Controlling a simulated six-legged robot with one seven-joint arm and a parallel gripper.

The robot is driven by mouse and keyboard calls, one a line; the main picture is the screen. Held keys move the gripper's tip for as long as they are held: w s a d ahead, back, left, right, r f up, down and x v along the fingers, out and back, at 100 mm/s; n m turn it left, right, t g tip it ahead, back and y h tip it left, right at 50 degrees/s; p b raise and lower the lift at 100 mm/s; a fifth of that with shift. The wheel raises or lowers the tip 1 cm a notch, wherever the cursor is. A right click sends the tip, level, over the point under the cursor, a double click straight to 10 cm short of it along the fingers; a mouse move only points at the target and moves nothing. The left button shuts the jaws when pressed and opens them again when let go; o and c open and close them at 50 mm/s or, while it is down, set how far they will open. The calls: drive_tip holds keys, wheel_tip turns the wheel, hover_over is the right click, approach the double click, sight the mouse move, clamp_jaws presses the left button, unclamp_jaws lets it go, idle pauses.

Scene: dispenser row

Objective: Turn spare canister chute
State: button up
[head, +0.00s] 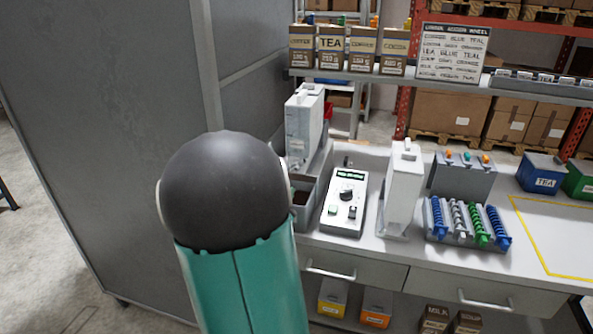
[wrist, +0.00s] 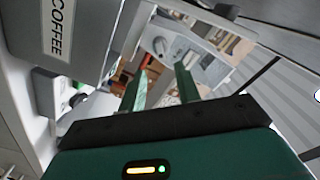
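In the head view a tall white canister (head: 402,190) stands upright on the counter right of the control box. Another white canister unit (head: 303,128) stands at the back left, partly hidden by my arm. I cannot tell which is the spare one. In the wrist view a grey body with a COFFEE label (wrist: 59,30) fills the upper left, beside my gripper (wrist: 161,72). The two green fingers are apart with nothing held between them. My gripper is hidden behind my arm in the head view. A chute is not clearly visible.
A control box (head: 345,205) with a black knob sits between the canisters. A rack of coloured coils (head: 466,222) and a blue TEA bin (head: 541,173) stand to the right. A grey partition (head: 110,130) is at left. A shelf with labelled bags (head: 331,48) hangs above.

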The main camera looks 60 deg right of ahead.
sight(293, 170)
drive_tip(key=d, duration=0.3)
drive_tip(key=w+d, duration=0.1)
drive_tip(key=d, duration=0.5)
drive_tip(key=shift+w+d, duration=0.25)
drive_tip(key=shift+d, duration=0.1)
drive_tip(key=c, duration=0.6)
drive_tip(key=shift+c, duration=0.2)
drive_tip(key=shift+n, duration=0.3)
drive_tip(key=n, duration=0.4)
drive_tip(key=shift+w, duration=0.1)
drive_tip(key=n, duration=0.4)
drive_tip(key=shift+n, duration=0.4)
